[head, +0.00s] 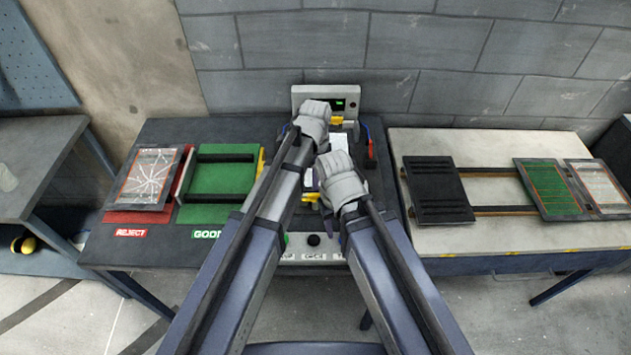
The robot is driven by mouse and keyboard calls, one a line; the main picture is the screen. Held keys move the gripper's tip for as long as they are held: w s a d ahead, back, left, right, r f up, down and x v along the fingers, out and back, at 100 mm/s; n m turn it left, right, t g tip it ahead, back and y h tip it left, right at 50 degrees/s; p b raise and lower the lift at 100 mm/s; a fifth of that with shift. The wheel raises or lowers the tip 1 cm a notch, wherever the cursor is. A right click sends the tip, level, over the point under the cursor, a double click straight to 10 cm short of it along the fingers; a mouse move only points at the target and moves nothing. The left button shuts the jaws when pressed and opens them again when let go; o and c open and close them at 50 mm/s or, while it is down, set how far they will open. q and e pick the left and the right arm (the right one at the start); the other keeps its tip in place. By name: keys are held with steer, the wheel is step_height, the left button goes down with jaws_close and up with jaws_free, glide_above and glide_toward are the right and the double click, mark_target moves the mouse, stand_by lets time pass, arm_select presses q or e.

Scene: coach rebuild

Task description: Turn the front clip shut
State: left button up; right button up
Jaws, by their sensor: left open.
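The front clip (310,196) is a small yellow piece at the near edge of the fixture, partly covered by my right gripper. Another yellow clip (337,120) shows at the back of the fixture, beside my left gripper. My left gripper (314,116) is over the back of the fixture, open, with its fingertips mostly hidden behind its grey housing. My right gripper (338,178) is over the front right part of the fixture, just right of the front clip. Its fingers are hidden from above. A pale panel (309,178) shows between the arms.
A grey box with a display (340,103) stands behind the fixture. A button panel (314,250) is at the table's front. A red REJECT tray (135,217) and a green GOOD tray (225,180) lie left. Rails with panels (556,188) occupy the right table (470,230).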

mark_target(316, 194)
arm_select(q)
steer(key=shift+s, duration=0.1)
step_height(316, 194, down, 8)
steer(key=b, duration=0.8)
steer(key=shift+r, duration=0.15)
arm_select(e)
step_height(316, 194, down, 8)
steer(key=shift+r, duration=0.1)
arm_select(q)
steer(key=shift+c, duration=0.4)
arm_select(e)
steer(key=shift+r, duration=0.1)
arm_select(q)
jaws_close()
